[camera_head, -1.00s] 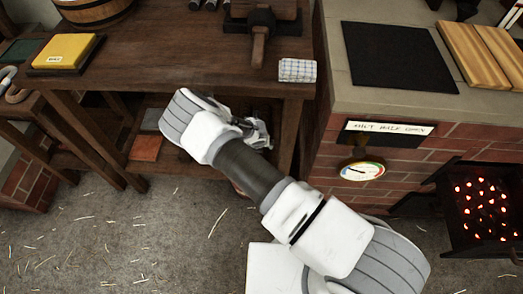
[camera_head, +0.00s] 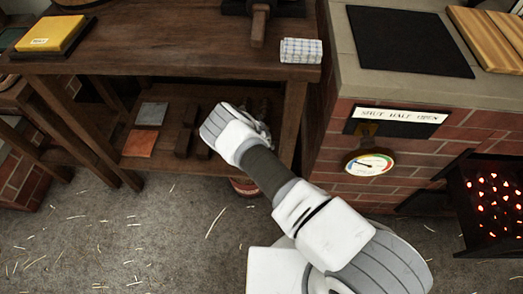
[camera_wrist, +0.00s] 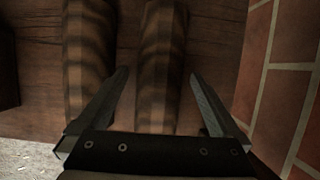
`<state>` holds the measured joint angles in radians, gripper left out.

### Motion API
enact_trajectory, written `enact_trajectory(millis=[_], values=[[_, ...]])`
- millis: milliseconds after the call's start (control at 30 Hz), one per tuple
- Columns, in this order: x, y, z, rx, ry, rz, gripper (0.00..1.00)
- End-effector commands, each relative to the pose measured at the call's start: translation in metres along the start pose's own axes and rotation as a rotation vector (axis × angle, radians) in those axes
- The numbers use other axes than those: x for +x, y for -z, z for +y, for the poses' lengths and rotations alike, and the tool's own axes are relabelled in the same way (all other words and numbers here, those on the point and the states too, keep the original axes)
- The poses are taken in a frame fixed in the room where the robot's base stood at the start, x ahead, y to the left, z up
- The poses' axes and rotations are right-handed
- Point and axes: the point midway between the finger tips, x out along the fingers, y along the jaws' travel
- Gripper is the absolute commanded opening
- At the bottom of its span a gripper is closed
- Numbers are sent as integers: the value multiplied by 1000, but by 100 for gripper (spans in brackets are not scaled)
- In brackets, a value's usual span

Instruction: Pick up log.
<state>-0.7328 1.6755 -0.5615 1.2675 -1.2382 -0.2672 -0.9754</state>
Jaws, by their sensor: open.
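Two round brown logs with dark banding lie side by side in the wrist view, the left log (camera_wrist: 88,60) and the right log (camera_wrist: 162,50). My gripper (camera_wrist: 158,76) is open and empty. Its fingertips stand either side of the right log, and the left log is outside the left finger. I cannot tell how far the fingers are above the wood, or whether they touch it. In the head view my arm and wrist reach under the bench and largely hide the logs and fingertips.
The wooden bench (camera_head: 150,50) overhangs the lower shelf (camera_head: 165,165). The shelf also holds a grey square (camera_head: 151,114), an orange square (camera_head: 140,143) and dark blocks (camera_head: 185,131). The brick wall (camera_wrist: 275,85) is close on the right. A grill with glowing spots (camera_head: 490,205) stands far right.

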Motion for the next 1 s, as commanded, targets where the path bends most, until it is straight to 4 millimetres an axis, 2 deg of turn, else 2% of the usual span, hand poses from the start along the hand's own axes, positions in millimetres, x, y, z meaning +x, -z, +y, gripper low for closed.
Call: enact_trajectory(millis=[33, 100, 367, 867, 1000], values=[[7, 0, 0, 1, -1, -1, 100], [10, 0, 0, 1, 0, -1, 100], [9, 0, 0, 1, 0, 0, 98], [9, 0, 0, 1, 0, 0, 8], [9, -1, 0, 1, 0, -1, 8]])
